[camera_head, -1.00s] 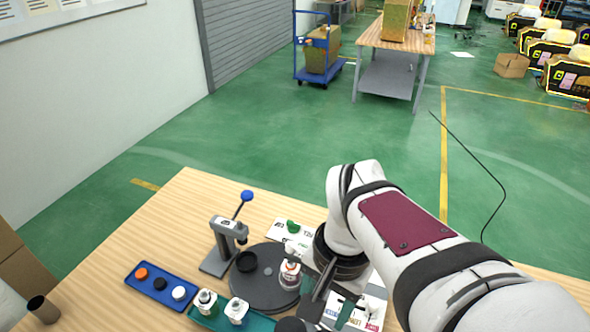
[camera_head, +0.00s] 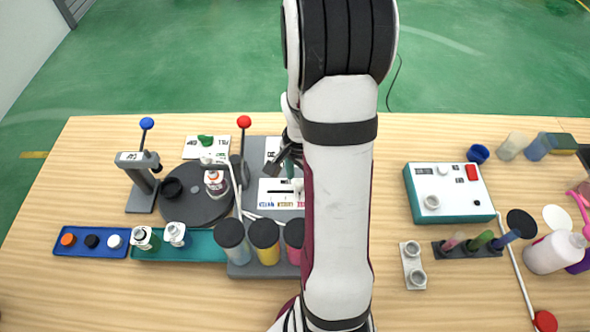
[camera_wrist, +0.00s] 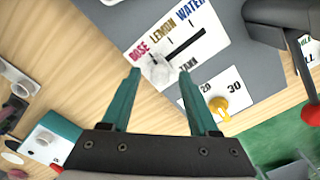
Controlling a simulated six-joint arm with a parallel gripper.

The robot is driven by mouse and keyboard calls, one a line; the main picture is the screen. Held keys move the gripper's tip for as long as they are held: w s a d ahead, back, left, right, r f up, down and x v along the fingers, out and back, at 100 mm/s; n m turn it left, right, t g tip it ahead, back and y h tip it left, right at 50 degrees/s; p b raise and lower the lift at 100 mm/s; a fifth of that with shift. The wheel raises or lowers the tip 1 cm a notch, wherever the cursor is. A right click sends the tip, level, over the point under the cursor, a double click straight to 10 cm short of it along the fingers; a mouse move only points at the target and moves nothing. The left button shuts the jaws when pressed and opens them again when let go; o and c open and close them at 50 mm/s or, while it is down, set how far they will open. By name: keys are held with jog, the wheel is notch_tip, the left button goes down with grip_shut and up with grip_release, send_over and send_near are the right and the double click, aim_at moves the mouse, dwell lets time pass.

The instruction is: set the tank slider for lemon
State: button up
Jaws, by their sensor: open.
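The tank slider panel (camera_wrist: 190,52) is a white plate marked ROSE, LEMON and WATER, with a black slot. Its pale slider knob (camera_wrist: 160,71) sits at the ROSE end of the slot. My gripper (camera_wrist: 159,72) is open, with its teal fingertips on either side of the knob and a visible gap to each. In the head view the panel (camera_head: 272,196) lies on the grey machine base, partly hidden by my arm. My gripper (camera_head: 288,168) is over its far edge there, its fingers partly hidden.
A yellow knob (camera_wrist: 218,106) on a 20/30 scale is close to my right finger in the wrist view. A red-topped lever (camera_head: 244,122) and a bottle (camera_head: 216,182) on the dark turntable (camera_head: 190,210) stand left. Blue-grey, yellow and pink tanks (camera_head: 264,240) stand in front.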

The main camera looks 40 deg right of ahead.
jog(key=shift+f, duration=0.1)
grip_shut()
dwell(1.4)
